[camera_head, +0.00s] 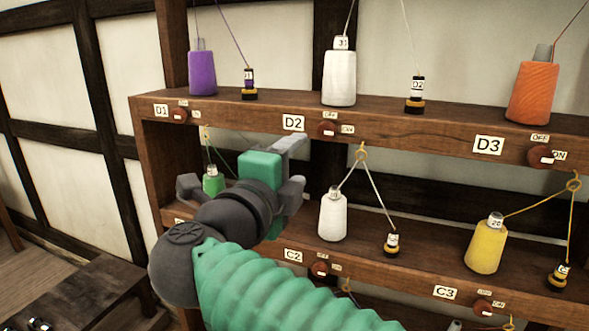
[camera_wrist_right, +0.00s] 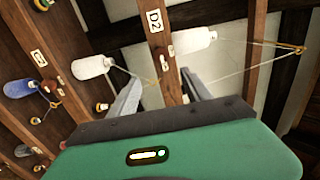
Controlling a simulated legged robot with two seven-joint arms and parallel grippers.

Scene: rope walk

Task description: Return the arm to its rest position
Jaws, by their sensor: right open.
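My right arm, with its green ribbed sleeve, reaches up from the bottom in the head view. Its right gripper (camera_head: 288,160) is in front of the rack, between the green spool (camera_head: 213,182) and the white spool (camera_head: 332,216) of the middle shelf. In the right wrist view the two grey fingers of the right gripper (camera_wrist_right: 160,78) are apart, with nothing held between them. The D2 label (camera_wrist_right: 154,20) and the upper shelf edge show beyond them. The arm and gripper hide part of the middle shelf. My left gripper is not in view.
The wooden rack (camera_head: 225,112) carries purple (camera_head: 202,73), white (camera_head: 339,78) and orange (camera_head: 532,92) spools above, and a yellow spool (camera_head: 486,245) below. Thin threads run from the spools, some to small bobbins. Red-brown switches line the shelf edges. A dark bench (camera_head: 85,290) stands lower left.

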